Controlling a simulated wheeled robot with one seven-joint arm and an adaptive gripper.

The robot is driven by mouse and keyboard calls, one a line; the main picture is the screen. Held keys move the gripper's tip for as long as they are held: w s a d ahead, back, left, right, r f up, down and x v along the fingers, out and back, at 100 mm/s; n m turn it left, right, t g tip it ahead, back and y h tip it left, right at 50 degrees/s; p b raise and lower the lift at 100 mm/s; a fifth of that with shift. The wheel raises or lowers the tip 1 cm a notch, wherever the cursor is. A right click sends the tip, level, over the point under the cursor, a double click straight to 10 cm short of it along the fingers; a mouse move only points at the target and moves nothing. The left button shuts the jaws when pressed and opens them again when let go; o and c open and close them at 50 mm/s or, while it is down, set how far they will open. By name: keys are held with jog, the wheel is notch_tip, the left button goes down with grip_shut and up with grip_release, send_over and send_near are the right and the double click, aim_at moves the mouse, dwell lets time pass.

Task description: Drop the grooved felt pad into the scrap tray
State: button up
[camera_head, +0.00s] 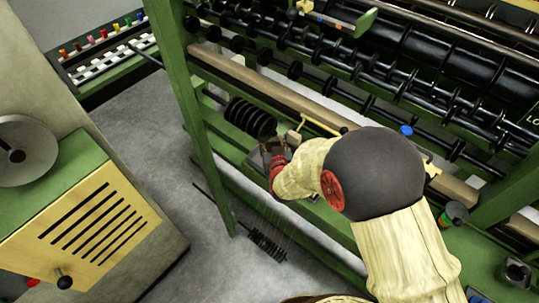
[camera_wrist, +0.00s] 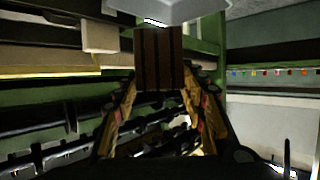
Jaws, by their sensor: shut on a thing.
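The grooved felt pad (camera_wrist: 158,56) is a dark brown block with vertical grooves, held between the two fingertips of my gripper (camera_wrist: 160,78) in the wrist view. In the head view my gripper (camera_head: 273,149) is beside the machine's lower rail, and the pad is small and hard to make out there. A pale grey tray (camera_wrist: 170,11) shows just beyond the pad at the top of the wrist view. It appears as a grey surface (camera_head: 254,158) beside the gripper in the head view, partly hidden by it. I cannot tell the gap between pad and tray.
A green machine frame (camera_head: 188,110) stands left of my gripper. A black ribbed spool (camera_head: 248,116) and a yellow rod (camera_head: 318,123) are close by. A wooden rail (camera_head: 262,84) runs above. A cabinet (camera_head: 85,215) stands at the left, with open floor (camera_head: 160,130) between.

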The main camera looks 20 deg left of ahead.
jog(key=shift+f+b, duration=1.5)
jog(key=shift+f, duration=1.4)
jog(key=o, duration=1.2)
jog(key=shift+s, duration=0.1)
jog(key=v, duration=1.2)
jog(key=shift+f, duration=0.1)
